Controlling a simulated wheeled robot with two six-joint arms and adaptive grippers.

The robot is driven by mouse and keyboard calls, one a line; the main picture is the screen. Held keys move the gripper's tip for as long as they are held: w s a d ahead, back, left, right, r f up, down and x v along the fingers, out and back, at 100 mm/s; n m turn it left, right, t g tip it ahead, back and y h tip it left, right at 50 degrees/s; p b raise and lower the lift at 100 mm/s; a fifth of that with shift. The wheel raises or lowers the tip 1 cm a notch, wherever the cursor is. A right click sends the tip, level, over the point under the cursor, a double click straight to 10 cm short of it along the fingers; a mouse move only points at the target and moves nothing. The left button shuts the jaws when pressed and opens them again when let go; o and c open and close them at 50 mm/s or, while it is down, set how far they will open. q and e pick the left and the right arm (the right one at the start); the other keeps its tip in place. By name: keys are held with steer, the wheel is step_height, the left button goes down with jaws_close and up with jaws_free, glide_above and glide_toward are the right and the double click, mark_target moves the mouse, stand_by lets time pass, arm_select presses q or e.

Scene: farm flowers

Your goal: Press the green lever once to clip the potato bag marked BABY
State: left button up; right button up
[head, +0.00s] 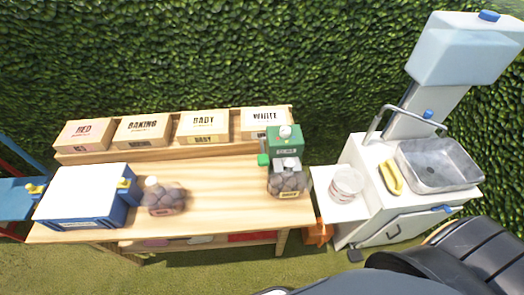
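A green clipping device (286,140) with a white knob on top stands at the right end of the wooden table. A small bright green part (263,160) sticks out at its left; I cannot tell whether this is the lever. A clear bag of potatoes (288,183) stands upright at the device, its top at the device's lower part. Its small yellowish label is too small to read. A second potato bag (164,197) with a reddish label stands apart, left of the table's middle. A carton marked BABY (203,122) sits on the back shelf. Neither gripper shows.
Cartons marked RED (85,131), BAKING (143,128) and WHITE (265,118) share the shelf. A blue crate with a white top (88,194) stands at left. A white cabinet (400,215) at right holds a metal basin (440,172). The table's middle (225,190) is clear.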

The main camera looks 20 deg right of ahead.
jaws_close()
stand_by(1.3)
